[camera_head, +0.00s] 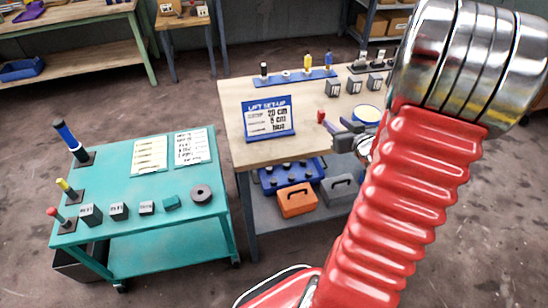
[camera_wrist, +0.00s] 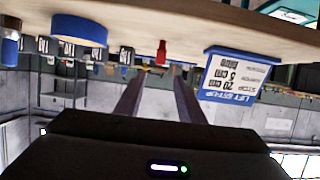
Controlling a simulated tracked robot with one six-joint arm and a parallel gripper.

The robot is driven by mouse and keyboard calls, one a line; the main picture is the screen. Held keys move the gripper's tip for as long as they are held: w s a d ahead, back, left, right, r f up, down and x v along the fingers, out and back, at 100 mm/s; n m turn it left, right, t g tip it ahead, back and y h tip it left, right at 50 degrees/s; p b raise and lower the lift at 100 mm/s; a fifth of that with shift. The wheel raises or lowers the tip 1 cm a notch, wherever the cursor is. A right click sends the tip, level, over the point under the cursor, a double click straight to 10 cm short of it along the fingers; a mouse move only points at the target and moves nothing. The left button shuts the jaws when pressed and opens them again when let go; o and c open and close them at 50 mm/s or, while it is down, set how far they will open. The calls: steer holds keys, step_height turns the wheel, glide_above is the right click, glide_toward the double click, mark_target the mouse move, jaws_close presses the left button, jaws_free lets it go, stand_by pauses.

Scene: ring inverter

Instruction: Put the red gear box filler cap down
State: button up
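A small red cap (camera_head: 321,116) stands at the right of the blue lift set-up sign on the wooden bench. In the wrist view, which is upside down, the red cap (camera_wrist: 161,52) appears upright on or just above the bench top; contact is hard to tell. My gripper (camera_head: 343,125) is low over the bench beside it. In the wrist view my gripper (camera_wrist: 158,72) has its two dark fingers apart, with the cap in line with the gap and seemingly clear of both fingers.
The lift set-up sign (camera_head: 269,118) is close to the cap. A blue round tub (camera_head: 367,114) stands on the other side. A blue rack (camera_head: 290,78) with pegs lies behind. A teal cart (camera_head: 130,200) with pegs, blocks and a dark ring stands at left.

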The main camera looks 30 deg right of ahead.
steer(key=a+r+g+h, duration=0.1)
steer(key=a+r+g, duration=0.3)
steer(key=a+r, duration=0.8)
steer(key=s+a+n+g+y, duration=0.1)
steer(key=s+a+y, duration=0.1)
steer(key=s+a, duration=0.5)
steer(key=s+a+n+g+y, duration=0.2)
steer(key=s+a, duration=0.5)
steer(key=a, duration=1)
steer(key=shift+s+a+r+g+y, duration=0.15)
steer(key=shift+a+r+g+y, duration=0.15)
steer(key=shift+a+r+y, duration=0.15)
